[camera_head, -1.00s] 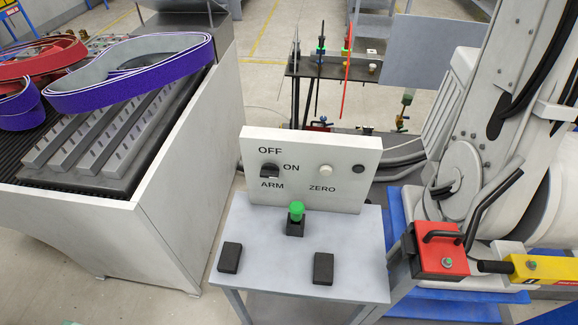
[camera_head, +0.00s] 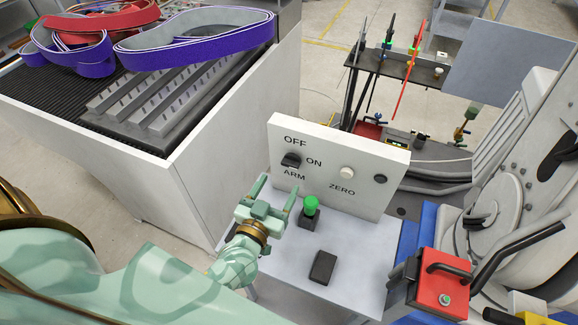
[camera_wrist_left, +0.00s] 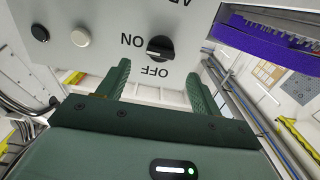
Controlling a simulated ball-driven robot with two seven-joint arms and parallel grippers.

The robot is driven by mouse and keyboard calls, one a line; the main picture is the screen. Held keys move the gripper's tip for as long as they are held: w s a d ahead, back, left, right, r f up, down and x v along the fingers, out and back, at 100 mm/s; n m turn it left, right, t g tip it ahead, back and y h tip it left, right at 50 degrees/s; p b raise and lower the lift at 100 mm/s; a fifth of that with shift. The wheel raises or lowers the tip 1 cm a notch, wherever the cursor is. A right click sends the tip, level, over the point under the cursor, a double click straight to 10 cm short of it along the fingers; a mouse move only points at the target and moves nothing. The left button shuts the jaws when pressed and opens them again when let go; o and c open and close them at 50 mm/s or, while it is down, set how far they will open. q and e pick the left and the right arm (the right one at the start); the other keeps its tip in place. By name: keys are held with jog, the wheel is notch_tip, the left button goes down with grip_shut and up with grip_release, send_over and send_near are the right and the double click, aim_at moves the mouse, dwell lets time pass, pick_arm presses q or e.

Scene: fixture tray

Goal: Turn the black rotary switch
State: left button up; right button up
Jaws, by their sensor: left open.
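The black rotary switch (camera_head: 291,160) is on the upright white panel (camera_head: 340,140), between the printed words OFF, ON and ARM. In the left wrist view the switch (camera_wrist_left: 160,48) shows upside down, a round black knob with a pale mark on its grip bar. My left gripper (camera_head: 275,193) is in front of the panel and below the switch. Its two green fingers are apart with nothing between them. In the left wrist view the fingers (camera_wrist_left: 158,85) point toward the panel, and the switch appears beyond the gap, not touched. My right gripper is not in view.
A white ZERO button (camera_head: 347,172) and a dark round part (camera_head: 380,179) are right of the switch. A green-topped button (camera_head: 311,205) and a black block (camera_head: 323,267) stand on the grey table (camera_head: 365,250). A grey bin (camera_head: 210,140) with belts stands left.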

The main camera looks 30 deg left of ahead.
aim_at(289, 167)
pick_arm(q)
jog(key=w, duration=0.7)
jog(key=shift+w+a, duration=0.1)
jog(key=shift+a, duration=0.15)
jog(key=c, duration=1)
